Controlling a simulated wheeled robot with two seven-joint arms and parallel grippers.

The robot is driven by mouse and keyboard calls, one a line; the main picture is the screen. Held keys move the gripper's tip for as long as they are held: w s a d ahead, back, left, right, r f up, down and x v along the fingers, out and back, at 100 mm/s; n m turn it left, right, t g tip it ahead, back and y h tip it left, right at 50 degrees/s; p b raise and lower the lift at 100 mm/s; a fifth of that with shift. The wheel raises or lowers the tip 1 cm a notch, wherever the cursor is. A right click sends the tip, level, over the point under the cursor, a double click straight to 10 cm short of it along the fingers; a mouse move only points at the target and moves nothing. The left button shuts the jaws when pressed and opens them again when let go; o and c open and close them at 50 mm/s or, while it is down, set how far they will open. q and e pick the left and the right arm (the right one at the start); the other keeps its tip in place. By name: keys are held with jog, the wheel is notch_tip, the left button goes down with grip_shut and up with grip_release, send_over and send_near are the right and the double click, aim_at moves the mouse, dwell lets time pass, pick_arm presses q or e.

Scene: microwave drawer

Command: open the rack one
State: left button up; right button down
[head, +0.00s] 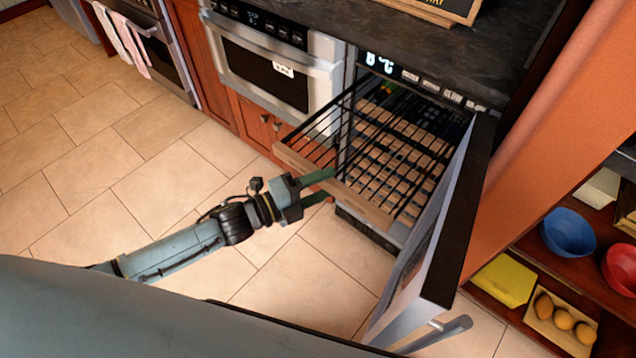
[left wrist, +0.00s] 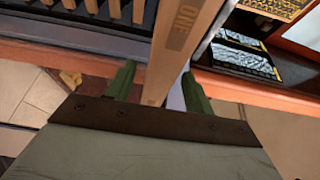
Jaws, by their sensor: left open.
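Rack one is a black wire rack with a pale wooden front bar (head: 368,207). It sticks out of the open cabinet at the centre right of the head view. In the left wrist view the wooden bar (left wrist: 178,45) carries the word ONE and runs down between my fingers. My left gripper (head: 328,184) is at the middle of this bar with its green fingers apart. The same gripper (left wrist: 158,80) shows open in the left wrist view, one finger on each side of the bar. I cannot tell whether either finger touches it. My right gripper is not in view.
The cabinet door (head: 440,230) stands open to the right of the rack. An oven (head: 265,72) is to the left of the cabinet. Shelves at the right hold a blue bowl (head: 567,231) and a yellow box (head: 504,280). The tiled floor (head: 130,190) at the left is clear.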

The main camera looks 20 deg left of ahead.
pick_arm(q)
jog(key=shift+s+a, duration=0.3)
jog(key=p+v, duration=0.1)
jog(key=v, duration=1.1)
jog(key=shift+s+p, duration=0.25)
jog(key=shift+p, duration=0.1)
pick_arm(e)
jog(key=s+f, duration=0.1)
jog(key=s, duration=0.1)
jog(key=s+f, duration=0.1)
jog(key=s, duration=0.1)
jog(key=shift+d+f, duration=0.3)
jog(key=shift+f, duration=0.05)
pick_arm(q)
jog(key=shift+a+f, duration=0.1)
jog(key=shift+a, duration=0.1)
